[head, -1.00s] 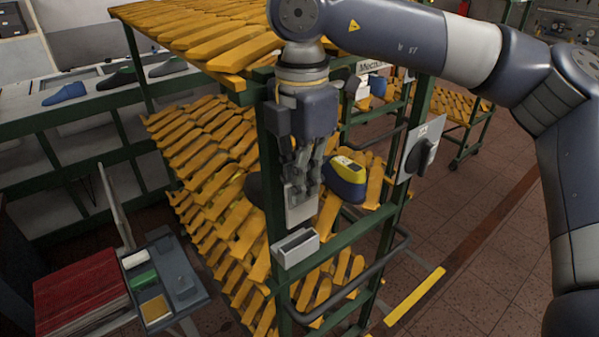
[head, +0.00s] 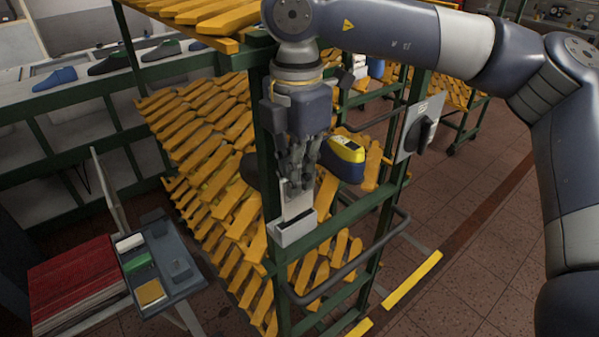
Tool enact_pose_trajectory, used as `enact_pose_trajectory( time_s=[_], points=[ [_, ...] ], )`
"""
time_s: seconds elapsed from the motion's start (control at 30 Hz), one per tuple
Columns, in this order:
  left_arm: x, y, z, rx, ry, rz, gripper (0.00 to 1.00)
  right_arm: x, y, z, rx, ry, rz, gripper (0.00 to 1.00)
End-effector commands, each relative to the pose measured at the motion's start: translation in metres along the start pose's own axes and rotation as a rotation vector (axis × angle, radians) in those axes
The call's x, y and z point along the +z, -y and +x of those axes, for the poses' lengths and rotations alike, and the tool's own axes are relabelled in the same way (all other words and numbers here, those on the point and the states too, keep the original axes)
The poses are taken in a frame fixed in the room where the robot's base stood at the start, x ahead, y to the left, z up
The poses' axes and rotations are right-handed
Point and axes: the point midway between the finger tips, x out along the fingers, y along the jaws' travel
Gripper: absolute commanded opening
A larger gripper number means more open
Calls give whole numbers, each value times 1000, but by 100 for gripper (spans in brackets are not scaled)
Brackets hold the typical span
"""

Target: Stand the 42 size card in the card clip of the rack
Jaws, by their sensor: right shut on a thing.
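My right gripper (head: 298,180) points down and is shut on the upper part of the 42 size card (head: 297,204), a pale upright card. Its number cannot be read from here. The card clip (head: 291,229) is a light grey box-like holder on the front post of the green rack (head: 392,210). The card's lower edge is at the clip's top opening; I cannot tell how deep it sits inside. My left gripper is not in view.
A blue and yellow shoe last (head: 344,158) sits on the rack's slatted shelf just behind the gripper. A grey panel with a black handle (head: 424,131) is on the right post. A tray (head: 180,262) and red stack (head: 78,281) stand at lower left.

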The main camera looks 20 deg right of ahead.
Motion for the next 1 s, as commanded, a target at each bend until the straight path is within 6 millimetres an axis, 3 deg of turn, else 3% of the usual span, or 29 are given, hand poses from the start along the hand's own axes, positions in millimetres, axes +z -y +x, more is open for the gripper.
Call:
enact_pose_trajectory(
  time_s=[1.0],
  points=[
    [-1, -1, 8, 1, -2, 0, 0, -2, -6, 6, 1, -1, 1, 0]
  ],
)
